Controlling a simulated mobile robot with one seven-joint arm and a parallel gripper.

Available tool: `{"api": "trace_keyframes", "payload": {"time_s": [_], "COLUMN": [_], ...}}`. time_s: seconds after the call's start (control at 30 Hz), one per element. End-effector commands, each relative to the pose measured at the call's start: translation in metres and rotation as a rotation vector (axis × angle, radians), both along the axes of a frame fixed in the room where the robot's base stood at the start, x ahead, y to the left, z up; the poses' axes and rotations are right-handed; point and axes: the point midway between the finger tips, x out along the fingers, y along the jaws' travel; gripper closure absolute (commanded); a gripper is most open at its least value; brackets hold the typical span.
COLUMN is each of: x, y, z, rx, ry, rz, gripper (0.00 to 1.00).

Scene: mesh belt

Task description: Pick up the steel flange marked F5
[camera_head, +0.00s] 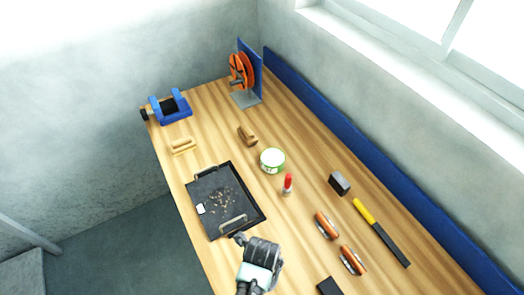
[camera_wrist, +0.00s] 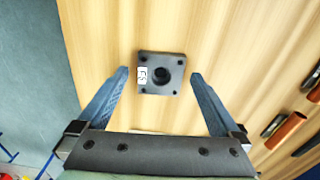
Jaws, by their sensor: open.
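The steel flange marked F5 (camera_wrist: 172,62) is a dark square plate with a round centre hole, corner holes and a white F5 label on its left side. It lies flat on the wooden bench in the wrist view. My gripper (camera_wrist: 160,74) is open, one blue-grey finger to each side of the flange, with gaps on both sides and nothing held. How far the fingertips are above the bench is hard to tell. In the head view my gripper (camera_head: 259,255) is over the near part of the bench, and I cannot make out the flange there; it seems hidden by the gripper.
A black tray (camera_head: 190,189) with handles lies just beyond my gripper. To the right are orange-handled tools (camera_head: 327,225), a yellow-and-black file-like tool (camera_head: 380,230) and a grey block (camera_head: 340,183). Bare wood (camera_wrist: 100,25) surrounds the flange; the bench edge is to its left.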

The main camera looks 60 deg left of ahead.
Motion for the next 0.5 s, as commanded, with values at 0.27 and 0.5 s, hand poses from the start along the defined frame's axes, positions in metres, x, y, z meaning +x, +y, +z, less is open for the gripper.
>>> {"api": "trace_keyframes", "payload": {"time_s": [0.27,0.5], "x": [0.0003,0.0002], "y": [0.0001,0.0001], "z": [-0.0021,-0.0019], "rx": [0.001,0.000], "ry": [-0.001,-0.001], "rz": [0.000,0.000], "gripper": [0.02,0.45]}}
